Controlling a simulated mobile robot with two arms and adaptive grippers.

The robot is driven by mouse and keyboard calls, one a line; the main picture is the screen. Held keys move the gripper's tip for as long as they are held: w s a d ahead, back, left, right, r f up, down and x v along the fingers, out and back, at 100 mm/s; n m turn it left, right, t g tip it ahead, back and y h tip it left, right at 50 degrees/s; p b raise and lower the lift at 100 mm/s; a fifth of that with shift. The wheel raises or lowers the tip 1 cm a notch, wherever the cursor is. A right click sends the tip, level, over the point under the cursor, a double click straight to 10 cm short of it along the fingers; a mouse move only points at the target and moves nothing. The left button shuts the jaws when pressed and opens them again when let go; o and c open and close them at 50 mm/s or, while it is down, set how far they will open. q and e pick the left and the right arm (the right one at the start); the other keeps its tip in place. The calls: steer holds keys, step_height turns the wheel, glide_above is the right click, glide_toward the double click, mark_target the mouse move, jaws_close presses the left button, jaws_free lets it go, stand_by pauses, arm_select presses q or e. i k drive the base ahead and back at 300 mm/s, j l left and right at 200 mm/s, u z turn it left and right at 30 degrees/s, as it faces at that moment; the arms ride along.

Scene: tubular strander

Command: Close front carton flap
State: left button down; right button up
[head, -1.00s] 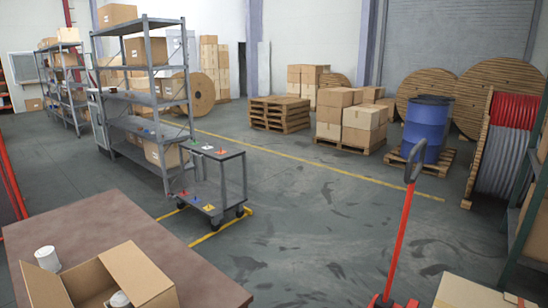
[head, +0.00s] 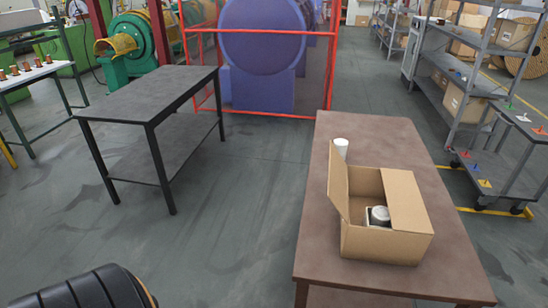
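An open brown carton (head: 385,246) stands on the brown table (head: 352,142) at the right of the head view. Its left flap (head: 339,190) stands up. A right-hand flap (head: 407,200) lies or slants over the right side; I cannot tell its exact angle. I cannot make out a separate front flap. A white round item with a dark part (head: 379,215) shows inside the opening. A white cylinder (head: 341,148) stands behind the carton's left flap, on the table. Neither of my grippers is in view.
A dark two-level table (head: 150,95) stands to the left, with clear floor (head: 240,205) between the tables. A red frame (head: 265,114) fences a blue machine (head: 262,50) behind. A grey cart (head: 515,150) and shelf (head: 455,88) stand at the right.

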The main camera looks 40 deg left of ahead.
mark_target(337, 194)
steer(key=u, duration=0.95)
